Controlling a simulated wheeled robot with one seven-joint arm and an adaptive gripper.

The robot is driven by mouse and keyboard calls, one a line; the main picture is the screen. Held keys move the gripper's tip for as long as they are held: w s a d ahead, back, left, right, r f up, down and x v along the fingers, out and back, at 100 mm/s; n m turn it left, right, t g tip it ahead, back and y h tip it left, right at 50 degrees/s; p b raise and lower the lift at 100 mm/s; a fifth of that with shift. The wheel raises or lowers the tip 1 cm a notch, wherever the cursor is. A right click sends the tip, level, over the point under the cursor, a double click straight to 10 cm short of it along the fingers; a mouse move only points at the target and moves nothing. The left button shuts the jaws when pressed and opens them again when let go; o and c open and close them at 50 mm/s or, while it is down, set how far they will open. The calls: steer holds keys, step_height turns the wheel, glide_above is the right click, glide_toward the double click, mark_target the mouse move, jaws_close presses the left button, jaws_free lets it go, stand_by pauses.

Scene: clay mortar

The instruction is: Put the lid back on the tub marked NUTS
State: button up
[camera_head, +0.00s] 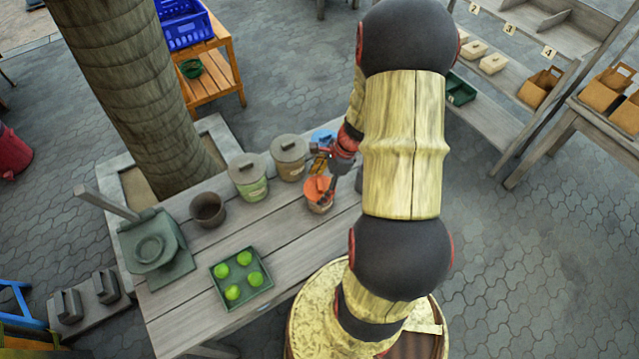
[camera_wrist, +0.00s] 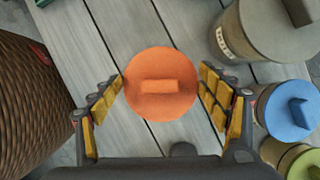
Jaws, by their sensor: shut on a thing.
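An orange round lid (camera_wrist: 161,84) with a bar handle lies between the two yellow-padded fingers of my gripper (camera_wrist: 162,92) in the wrist view. The fingers are spread to its width, one at each side of its rim. In the head view the orange lid (camera_head: 316,186) shows at the top of a small tub (camera_head: 319,208) near the table's right end. The lid hides what is beneath it in the wrist view. I cannot tell whether it sits on the tub or is just above it. No NUTS marking is readable. My gripper (camera_head: 330,165) is partly hidden in the head view.
Grey-lidded tubs (camera_head: 248,175) (camera_head: 289,160) and a blue-lidded tub (camera_head: 322,137) stand close by. The wrist view shows the blue lid (camera_wrist: 288,117) and an olive lid (camera_wrist: 303,164) at right. A brown pot (camera_head: 208,210) and a tray of green fruit (camera_head: 243,300) share the table.

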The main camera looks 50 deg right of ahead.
stand_by(0.9)
steer(key=o, duration=1)
steer(key=shift+o, duration=0.4)
steer(key=shift+r+p, duration=3.4)
steer(key=shift+r, duration=0.15)
steer(key=shift+c, duration=0.5)
jaws_close()
